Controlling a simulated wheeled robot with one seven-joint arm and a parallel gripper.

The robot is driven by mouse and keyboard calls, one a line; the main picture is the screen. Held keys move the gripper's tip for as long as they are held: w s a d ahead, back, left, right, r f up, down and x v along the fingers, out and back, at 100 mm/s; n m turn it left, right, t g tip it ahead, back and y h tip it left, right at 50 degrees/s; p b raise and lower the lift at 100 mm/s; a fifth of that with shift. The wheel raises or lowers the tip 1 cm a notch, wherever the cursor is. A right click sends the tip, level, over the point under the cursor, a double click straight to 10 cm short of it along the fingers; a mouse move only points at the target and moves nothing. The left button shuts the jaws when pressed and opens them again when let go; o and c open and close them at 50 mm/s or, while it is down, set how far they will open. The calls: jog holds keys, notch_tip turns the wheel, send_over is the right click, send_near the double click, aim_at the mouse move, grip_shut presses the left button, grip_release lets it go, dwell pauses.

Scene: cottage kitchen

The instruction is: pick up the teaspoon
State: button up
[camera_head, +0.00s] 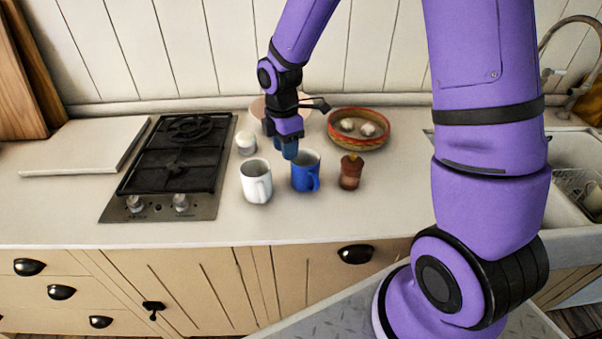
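I cannot make out a teaspoon in this view; it may be hidden or too small to see. My gripper (284,149) points down over the counter, just behind and above the rim of the blue mug (304,176). Its blue fingertips overlap the mug's back left rim in the picture. I cannot tell whether they touch it, or whether anything is between them.
A white mug (256,184), a small white round pot (246,144) and a brown jar (350,173) stand close by. A red patterned bowl (359,143) holds white pieces. A plate (258,107) is partly hidden behind my gripper. The gas hob (172,160) is left; the counter front is clear.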

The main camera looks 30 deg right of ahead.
jog(key=shift+f, duration=0.95)
grip_shut()
notch_tip(320, 180, up, 10)
jog(key=shift+d, duration=0.1)
jog(key=d+r+m+t+y, duration=0.2)
jog(key=d+r+m+y, duration=0.1)
jog(key=r+m, duration=0.1)
jog(key=shift+w+d+r, duration=0.25)
jog(key=shift+r, duration=0.55)
